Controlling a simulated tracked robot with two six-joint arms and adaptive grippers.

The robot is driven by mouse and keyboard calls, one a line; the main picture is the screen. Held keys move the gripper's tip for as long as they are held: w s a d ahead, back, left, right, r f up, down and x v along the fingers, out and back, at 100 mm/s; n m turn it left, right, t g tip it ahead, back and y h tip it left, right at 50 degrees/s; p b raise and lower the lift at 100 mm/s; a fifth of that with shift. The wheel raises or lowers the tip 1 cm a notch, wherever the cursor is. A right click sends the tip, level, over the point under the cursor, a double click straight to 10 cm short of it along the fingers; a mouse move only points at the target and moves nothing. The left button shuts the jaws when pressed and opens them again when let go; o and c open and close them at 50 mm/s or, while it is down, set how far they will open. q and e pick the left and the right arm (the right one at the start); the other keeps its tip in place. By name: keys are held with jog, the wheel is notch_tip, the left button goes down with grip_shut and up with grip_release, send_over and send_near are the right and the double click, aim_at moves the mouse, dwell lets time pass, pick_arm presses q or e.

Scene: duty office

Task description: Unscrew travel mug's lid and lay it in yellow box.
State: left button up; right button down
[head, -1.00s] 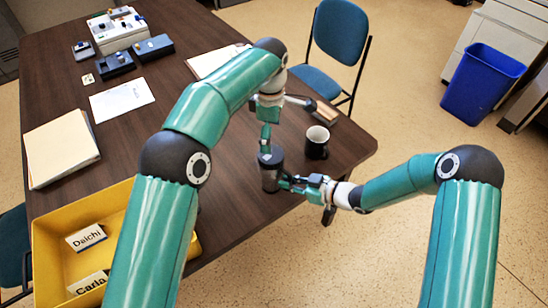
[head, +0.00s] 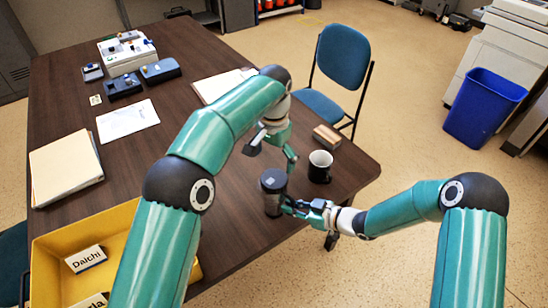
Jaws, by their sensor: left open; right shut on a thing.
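My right gripper (head: 290,207) is shut on the mug's body from the right. My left gripper (head: 270,156) is open above and behind the mug, its fingers spread and apart from the lid, with nothing seen between them. The yellow box (head: 50,252) is at the lower left, partly hidden by my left arm.
Name cards, one reading Daichi (head: 86,259), lie in the yellow box. A black mug (head: 320,167) stands close right of the travel mug, with a wooden block (head: 327,137) behind it. Folders (head: 65,165) and paper (head: 127,120) lie at left.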

aim_at(274, 178)
pick_arm(q)
jog(key=m, duration=0.6)
jog(key=shift+m, duration=0.3)
jog(key=m, duration=1.5)
jog(key=shift+f, duration=4)
jog(key=shift+c, duration=0.3)
